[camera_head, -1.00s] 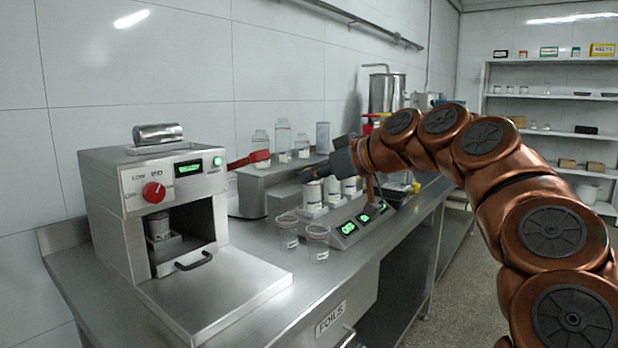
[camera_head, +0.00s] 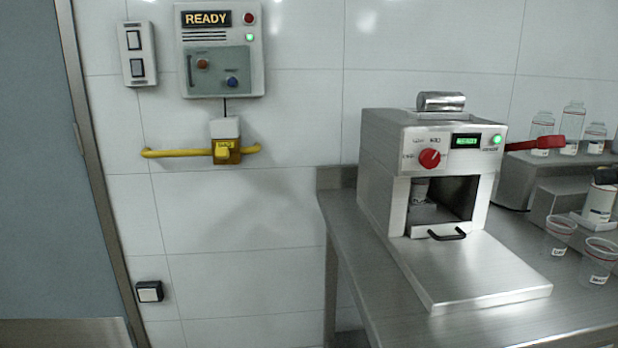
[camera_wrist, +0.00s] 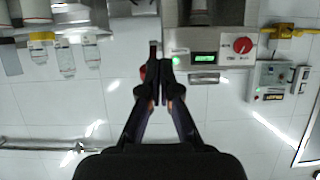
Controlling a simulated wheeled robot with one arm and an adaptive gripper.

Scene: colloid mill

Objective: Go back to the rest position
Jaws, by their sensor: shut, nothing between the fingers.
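My gripper (camera_wrist: 160,70) shows only in the wrist view, with its fingers together and empty. My arm is out of the head view. The wrist picture looks upside down, and the fingertips overlap the area beside the steel machine (camera_wrist: 218,22), whose green display and red knob (camera_wrist: 242,45) show. No contact with it can be made out. In the head view the same steel machine (camera_head: 385,150) stands on the bench, its front chamber open with a small container (camera_head: 419,190) inside.
A red handle (camera_head: 562,142) juts out beside the machine. A READY control panel (camera_head: 222,80) and yellow pipe valve (camera_head: 226,150) are on the wall. A grey door (camera_head: 40,180) is far left.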

